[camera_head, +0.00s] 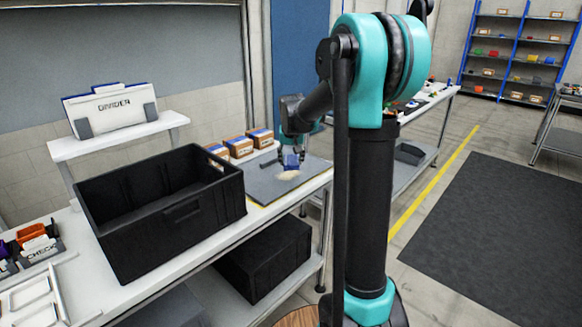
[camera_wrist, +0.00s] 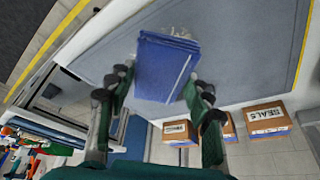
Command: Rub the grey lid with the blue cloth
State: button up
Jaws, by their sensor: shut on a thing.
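The blue cloth (camera_head: 291,161) is a small folded block between the fingers of my gripper (camera_head: 292,152). In the wrist view the cloth (camera_wrist: 165,68) fills the gap between the two fingers of my gripper (camera_wrist: 163,85), which is shut on it. The grey lid appears to be the flat grey panel (camera_head: 262,186) on the bench, also under the cloth in the wrist view (camera_wrist: 245,50). A pale beige patch (camera_head: 288,175) lies on it just in front of the cloth. I cannot tell whether the cloth touches the panel.
A large black crate (camera_head: 165,225) stands on the bench left of the panel. Small labelled boxes (camera_head: 239,147) line the back edge; one reads SEALS in the wrist view (camera_wrist: 268,118). Another black crate (camera_head: 265,262) sits below.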

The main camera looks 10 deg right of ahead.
jog(key=shift+r, duration=0.9)
